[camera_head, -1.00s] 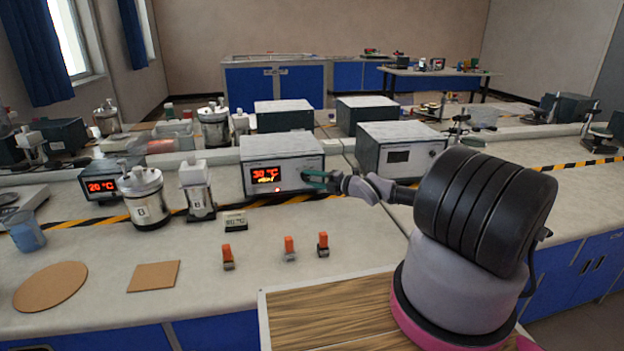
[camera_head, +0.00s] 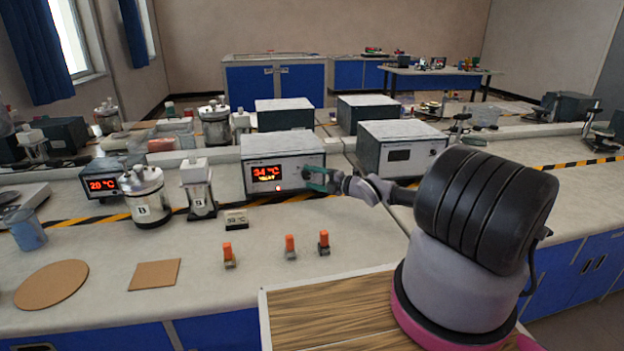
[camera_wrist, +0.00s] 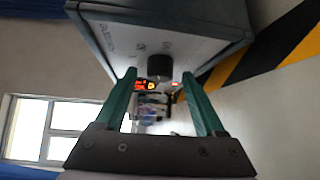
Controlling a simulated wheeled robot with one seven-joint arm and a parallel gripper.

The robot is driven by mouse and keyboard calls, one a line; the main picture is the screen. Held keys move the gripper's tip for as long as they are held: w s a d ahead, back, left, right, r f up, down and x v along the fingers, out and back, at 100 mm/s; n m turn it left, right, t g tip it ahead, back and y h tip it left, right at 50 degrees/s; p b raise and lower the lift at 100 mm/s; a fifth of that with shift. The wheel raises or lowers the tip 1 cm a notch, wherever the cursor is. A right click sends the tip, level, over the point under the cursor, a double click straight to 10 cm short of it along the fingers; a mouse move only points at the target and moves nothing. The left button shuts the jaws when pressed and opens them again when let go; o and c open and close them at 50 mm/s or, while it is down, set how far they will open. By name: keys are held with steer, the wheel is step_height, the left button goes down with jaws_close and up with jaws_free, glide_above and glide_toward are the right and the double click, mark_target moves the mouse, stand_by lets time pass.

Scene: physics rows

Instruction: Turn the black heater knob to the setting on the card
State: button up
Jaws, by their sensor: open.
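The heater is a grey box (camera_head: 256,150) with a pale front and a red display (camera_head: 267,174) that appears to read 34 °C, with small yellow text below. In the wrist view its black knob (camera_wrist: 160,64) stands out from the panel. My gripper (camera_head: 314,180) has green fingers and faces the panel's right part. In the wrist view my gripper (camera_wrist: 159,75) is open, with one fingertip on each side of the knob; I cannot tell whether they touch it. In the head view the gripper hides the knob. The small card (camera_head: 236,219) stands in front; its number is too blurred to be sure.
A second grey box (camera_head: 400,155) stands to the right. Left are a metal canister (camera_head: 147,197), a smaller canister (camera_head: 199,188) and a display unit reading about 20 °C (camera_head: 101,184). Several orange-topped pieces (camera_head: 290,246) stand in front. The bench front-left holds flat brown mats (camera_head: 155,274).

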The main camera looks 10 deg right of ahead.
steer(key=f+v, duration=0.1)
steer(key=v, duration=0.9)
steer(key=shift+s+d+r, duration=0.3)
steer(key=shift+s+r, duration=0.05)
steer(key=shift+r, duration=0.1)
